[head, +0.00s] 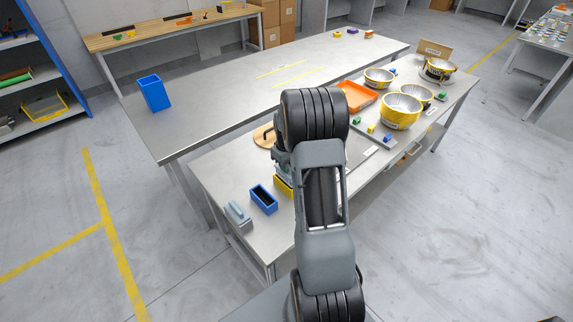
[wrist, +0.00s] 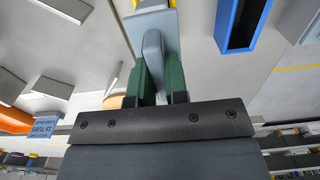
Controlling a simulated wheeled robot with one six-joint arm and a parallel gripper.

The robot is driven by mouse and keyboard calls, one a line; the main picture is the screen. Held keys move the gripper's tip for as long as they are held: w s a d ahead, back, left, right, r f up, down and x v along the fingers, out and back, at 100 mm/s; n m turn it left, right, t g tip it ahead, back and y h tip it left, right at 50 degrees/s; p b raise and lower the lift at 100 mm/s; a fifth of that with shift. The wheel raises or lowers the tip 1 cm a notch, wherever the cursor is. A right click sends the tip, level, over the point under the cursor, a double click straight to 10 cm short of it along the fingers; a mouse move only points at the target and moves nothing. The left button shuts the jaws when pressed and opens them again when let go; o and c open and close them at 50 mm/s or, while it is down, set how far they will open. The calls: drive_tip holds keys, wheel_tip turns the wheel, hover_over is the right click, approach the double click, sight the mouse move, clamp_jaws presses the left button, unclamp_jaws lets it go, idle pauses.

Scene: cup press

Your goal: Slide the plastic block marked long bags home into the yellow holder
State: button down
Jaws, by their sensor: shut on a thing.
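My gripper (wrist: 157,62) has two green fingers and is shut on the handle of a pale blue-grey plastic block (wrist: 151,22) in the wrist view. Yellow edges of the yellow holder (wrist: 172,3) show beside the block's far end at the top of that view. How deep the block sits in the holder I cannot tell. In the head view the yellow holder (head: 283,188) stands on the near table, partly hidden by my arm, which also hides most of my gripper. No marking is readable on the held block.
A blue open holder (head: 263,198) and a second blue-grey block with a handle (head: 238,215) stand left of the yellow holder. A round wooden piece (head: 264,136) lies behind it. Yellow-banded bowls (head: 400,112) and an orange tray (head: 357,96) are farther right.

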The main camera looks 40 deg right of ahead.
drive_tip(key=shift+f+b, duration=1.8)
drive_tip(key=shift+f, duration=0.75)
drive_tip(key=c, duration=1.1)
unclamp_jaws()
drive_tip(key=shift+o, duration=0.2)
drive_tip(key=shift+r, duration=0.1)
wheel_tip(320, 180, up, 14)
drive_tip(key=shift+f, duration=0.15)
